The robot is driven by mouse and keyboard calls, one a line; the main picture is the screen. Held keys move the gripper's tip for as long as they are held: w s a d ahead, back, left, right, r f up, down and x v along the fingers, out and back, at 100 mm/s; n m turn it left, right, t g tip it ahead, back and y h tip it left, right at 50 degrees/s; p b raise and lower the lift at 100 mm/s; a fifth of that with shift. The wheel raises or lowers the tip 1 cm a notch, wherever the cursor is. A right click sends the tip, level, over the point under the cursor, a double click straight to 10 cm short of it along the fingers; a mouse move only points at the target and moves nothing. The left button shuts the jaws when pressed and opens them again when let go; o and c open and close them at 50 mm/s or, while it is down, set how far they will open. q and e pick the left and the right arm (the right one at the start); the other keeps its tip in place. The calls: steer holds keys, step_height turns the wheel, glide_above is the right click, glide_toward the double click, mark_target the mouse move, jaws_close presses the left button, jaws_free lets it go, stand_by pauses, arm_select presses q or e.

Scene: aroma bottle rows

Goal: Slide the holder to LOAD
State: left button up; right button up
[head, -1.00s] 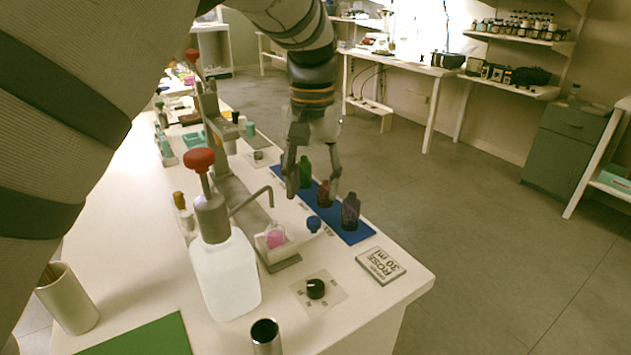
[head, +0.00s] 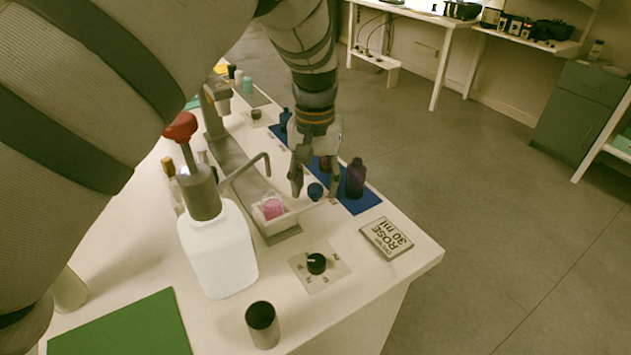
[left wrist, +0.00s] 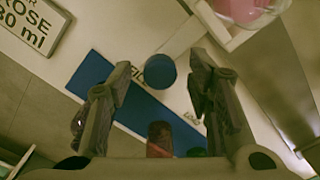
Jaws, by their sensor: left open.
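The holder (head: 283,222) is a small white tray on a grey rail, with a pink-filled glass bottle (head: 272,207) in it. A blue round knob (head: 315,191) stands on its right side; it also shows in the left wrist view (left wrist: 159,71) at the end of a white bar. The labels FILL (left wrist: 140,128) and LOAD (left wrist: 190,118) are on the table near it. My right gripper is not in view.
A blue mat (head: 362,204) with dark bottles (head: 356,178) lies just behind the gripper. A white pump bottle (head: 217,250), a dial (head: 316,263), a ROSE 30 ml sign (head: 386,238) and a metal cup (head: 262,325) stand nearby.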

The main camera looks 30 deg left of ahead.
arm_select(q)
jaws_close()
steer(key=w+a+b, duration=0.1)
steer(key=a, duration=0.2)
steer(key=w+a+b, duration=0.1)
steer(key=w+a, duration=0.1)
steer(key=a, duration=0.1)
steer(key=w+a+b, duration=0.1)
steer(key=w+a, duration=0.1)
steer(key=a, duration=0.1)
steer(key=shift+w+f, duration=0.15)
steer(key=shift+f, duration=0.1)
steer(key=shift+w+a+r, duration=0.1)
steer(key=shift+a+r, duration=0.05)
steer(key=shift+a, duration=0.05)
steer(key=shift+r, duration=0.15)
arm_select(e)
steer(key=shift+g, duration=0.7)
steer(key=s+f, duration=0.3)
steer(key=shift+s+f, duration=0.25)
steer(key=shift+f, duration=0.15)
arm_select(q)
jaws_free()
